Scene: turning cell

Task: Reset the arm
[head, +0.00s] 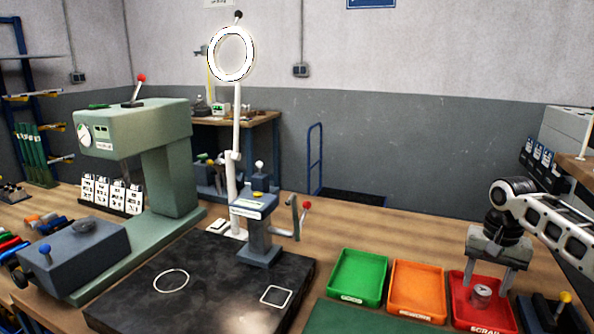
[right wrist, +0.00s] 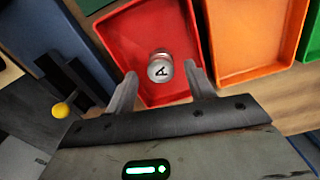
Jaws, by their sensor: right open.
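My right gripper (head: 492,277) is open above the red scrap tray (head: 460,312) at the right of the bench in the head view. A small metal cylinder (head: 481,294) sits in that tray. In the right wrist view the cylinder (right wrist: 160,68) shows its end face with a dark letter A, inside the red tray (right wrist: 122,38). The fingertips of the right gripper (right wrist: 161,80) stand apart on either side of the cylinder in the picture; I cannot tell the exact height between them. My left gripper is not in view.
An orange tray (head: 417,280) and a green tray (head: 359,272) stand left of the red one. A dark box with a yellow knob (head: 566,297) is close on the right. A ring lamp (head: 250,55) and a green press (head: 165,125) stand further left. Bare bench lies behind the trays.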

